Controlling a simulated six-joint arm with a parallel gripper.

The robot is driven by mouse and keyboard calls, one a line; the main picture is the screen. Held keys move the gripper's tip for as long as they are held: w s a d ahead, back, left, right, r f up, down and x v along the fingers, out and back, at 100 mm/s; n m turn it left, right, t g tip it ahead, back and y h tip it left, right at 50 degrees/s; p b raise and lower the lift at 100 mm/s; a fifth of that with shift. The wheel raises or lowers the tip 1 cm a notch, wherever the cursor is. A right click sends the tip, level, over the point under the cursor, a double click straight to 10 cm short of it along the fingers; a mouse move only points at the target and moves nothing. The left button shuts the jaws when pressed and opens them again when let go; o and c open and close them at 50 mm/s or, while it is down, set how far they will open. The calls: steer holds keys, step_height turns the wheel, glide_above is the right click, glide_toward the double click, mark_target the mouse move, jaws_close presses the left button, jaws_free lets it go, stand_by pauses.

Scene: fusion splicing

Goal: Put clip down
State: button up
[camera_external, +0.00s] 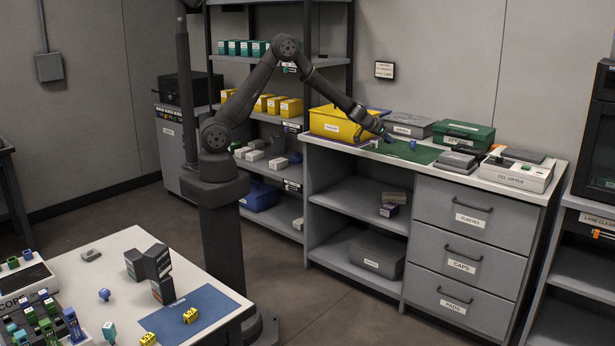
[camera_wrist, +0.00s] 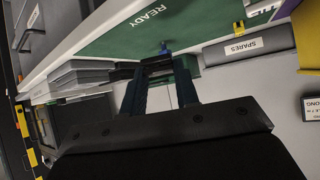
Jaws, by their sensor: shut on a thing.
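My gripper (camera_external: 384,137) is at the end of the outstretched arm, low over the green mat (camera_external: 427,155) on the counter. In the wrist view the mat (camera_wrist: 120,38) is marked READY. There my gripper (camera_wrist: 157,70) is shut on a small dark piece, which I take to be the clip; its shape is hard to make out. A small blue piece (camera_external: 413,145) stands on the mat to the right of my gripper. A blue piece also shows just beyond the fingertips in the wrist view (camera_wrist: 164,47). I cannot tell whether the clip touches the mat.
A yellow bin (camera_external: 335,123) stands left of the mat. Behind it are a grey box (camera_external: 408,124) and a dark green box (camera_external: 464,134). Grey trays (camera_external: 456,161) and a white gel dryer (camera_external: 515,174) stand to the right. Part of the mat is bare.

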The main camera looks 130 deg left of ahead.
steer(key=a, duration=0.1)
steer(key=s+a+f, duration=0.1)
steer(key=a+f, duration=0.1)
steer(key=shift+s+f, duration=0.2)
steer(key=shift+s, duration=0.15)
steer(key=shift+f, duration=1.85)
steer(key=shift+f, duration=0.1)
steer(key=o, duration=0.9)
steer(key=shift+o, duration=0.2)
steer(key=v, duration=1.2)
